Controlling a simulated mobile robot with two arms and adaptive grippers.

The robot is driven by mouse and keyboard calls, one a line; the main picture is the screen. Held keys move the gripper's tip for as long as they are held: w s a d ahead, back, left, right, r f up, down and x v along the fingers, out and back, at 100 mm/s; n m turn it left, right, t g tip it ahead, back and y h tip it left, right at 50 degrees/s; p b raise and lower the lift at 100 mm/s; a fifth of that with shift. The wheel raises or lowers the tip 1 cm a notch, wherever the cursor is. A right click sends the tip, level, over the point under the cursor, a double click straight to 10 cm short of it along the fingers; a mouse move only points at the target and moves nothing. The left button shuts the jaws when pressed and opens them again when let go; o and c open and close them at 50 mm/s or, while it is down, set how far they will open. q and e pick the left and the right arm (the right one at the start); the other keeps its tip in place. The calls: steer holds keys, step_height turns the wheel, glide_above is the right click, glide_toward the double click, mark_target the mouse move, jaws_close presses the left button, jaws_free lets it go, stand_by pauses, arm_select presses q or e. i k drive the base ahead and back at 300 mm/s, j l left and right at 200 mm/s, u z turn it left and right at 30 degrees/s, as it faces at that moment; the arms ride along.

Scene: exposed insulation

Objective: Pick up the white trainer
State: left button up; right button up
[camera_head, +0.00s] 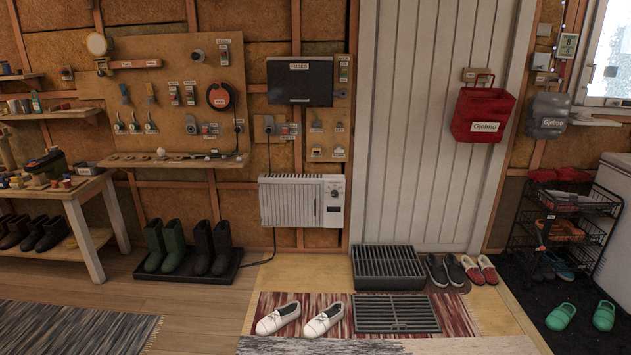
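A pair of white trainers lies on the red and grey striped rug in front of the door. The left white trainer (277,318) points down and to the left. The right white trainer (324,320) sits a short gap beside it, angled the same way. Both stand upright on their soles with nothing on top of them. Neither of my grippers shows in the head view.
A metal grate (395,314) lies right of the trainers, with a dark slatted crate (388,268) behind it. Dark shoes (446,271) and red shoes (479,270) stand by the door. Boots stand on a black tray (188,270).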

mark_target(279, 318)
steer(key=i+j+z, duration=0.4)
steer(key=i+j, duration=0.15)
steer(key=i, duration=0.35)
steer(key=i+j+z, duration=0.4)
steer(key=i+j, duration=0.4)
